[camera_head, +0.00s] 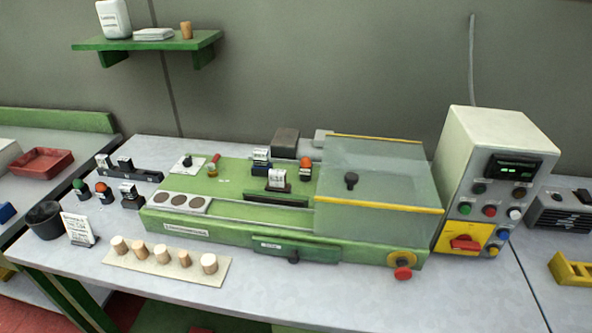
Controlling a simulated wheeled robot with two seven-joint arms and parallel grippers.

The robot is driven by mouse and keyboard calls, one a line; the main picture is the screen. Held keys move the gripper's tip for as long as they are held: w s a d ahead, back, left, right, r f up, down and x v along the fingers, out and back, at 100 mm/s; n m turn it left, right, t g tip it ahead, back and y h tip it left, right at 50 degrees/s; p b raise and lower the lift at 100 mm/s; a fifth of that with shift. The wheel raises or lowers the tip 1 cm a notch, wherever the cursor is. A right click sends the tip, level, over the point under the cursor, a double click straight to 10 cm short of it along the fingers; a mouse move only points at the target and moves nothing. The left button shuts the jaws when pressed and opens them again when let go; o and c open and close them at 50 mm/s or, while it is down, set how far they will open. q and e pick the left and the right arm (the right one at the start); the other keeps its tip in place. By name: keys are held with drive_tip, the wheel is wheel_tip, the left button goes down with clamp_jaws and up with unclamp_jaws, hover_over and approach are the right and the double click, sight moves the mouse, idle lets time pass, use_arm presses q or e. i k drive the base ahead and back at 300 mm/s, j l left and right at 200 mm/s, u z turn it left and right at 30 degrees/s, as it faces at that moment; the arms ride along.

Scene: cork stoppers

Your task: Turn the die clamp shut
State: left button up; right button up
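A green stopper machine (230,239) stands on the grey table. No part is plainly marked as the die clamp, and I cannot tell which one it is. A silver block (277,181) sits in a dark holder at the machine's middle. Behind it stands a silver and blue block (261,158), with an orange-topped knob (305,166) to the right. A dark knob (351,179) shows through or at the clear guard (385,160). Neither of my grippers is in view.
Several corks (160,254) stand on a pale strip before the machine. A black cup (44,219), a small sign (78,229) and dark blocks (130,195) are at left. A control box (490,170) stands at right. The front table strip is mostly clear.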

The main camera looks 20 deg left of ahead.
sight(211, 165)
drive_tip(key=u, duration=1.25)
drive_tip(key=j+u, duration=0.1)
drive_tip(key=j, duration=0.85)
drive_tip(key=k, duration=0.05)
